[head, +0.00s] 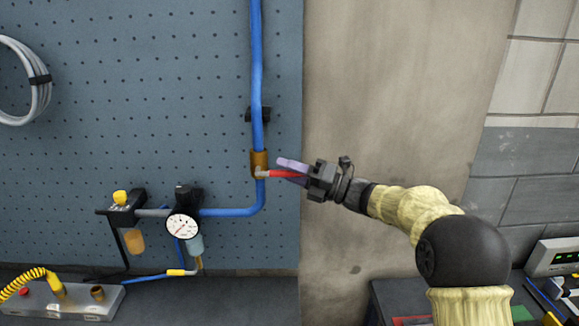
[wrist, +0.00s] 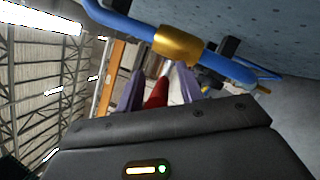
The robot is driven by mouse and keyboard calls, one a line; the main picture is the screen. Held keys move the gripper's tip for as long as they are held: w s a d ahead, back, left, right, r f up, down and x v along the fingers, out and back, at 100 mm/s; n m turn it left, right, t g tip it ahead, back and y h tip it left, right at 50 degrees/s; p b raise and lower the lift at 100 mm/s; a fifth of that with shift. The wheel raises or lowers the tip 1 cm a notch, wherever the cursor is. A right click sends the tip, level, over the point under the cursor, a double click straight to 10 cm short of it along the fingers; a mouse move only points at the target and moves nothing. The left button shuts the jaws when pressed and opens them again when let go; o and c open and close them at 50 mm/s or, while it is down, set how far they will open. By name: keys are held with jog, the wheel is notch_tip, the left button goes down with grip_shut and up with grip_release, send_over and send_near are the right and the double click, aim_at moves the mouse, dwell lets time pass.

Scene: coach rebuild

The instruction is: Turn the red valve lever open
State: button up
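The brass valve body (head: 260,162) sits on a vertical blue pipe. Its red lever (head: 285,174) sticks out to the right, roughly at right angles to that pipe. My gripper (head: 291,170) reaches in from the right, with its purple fingers around the lever's outer part. In the wrist view the red lever (wrist: 156,94) stands between the two fingers of my gripper (wrist: 160,88), and the brass valve body (wrist: 178,45) lies just beyond. The fingers look apart, with narrow gaps beside the lever. The lever's outer end is partly hidden by the fingers.
A pressure gauge (head: 182,226) and a yellow-knobbed fitting (head: 121,205) are on the pegboard (head: 90,130), lower left. A black pipe clamp (head: 258,115) is above the valve. A bare wall (head: 390,90) lies right of the board. A grey coil (head: 38,95) hangs at far left.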

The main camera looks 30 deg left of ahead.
grip_shut()
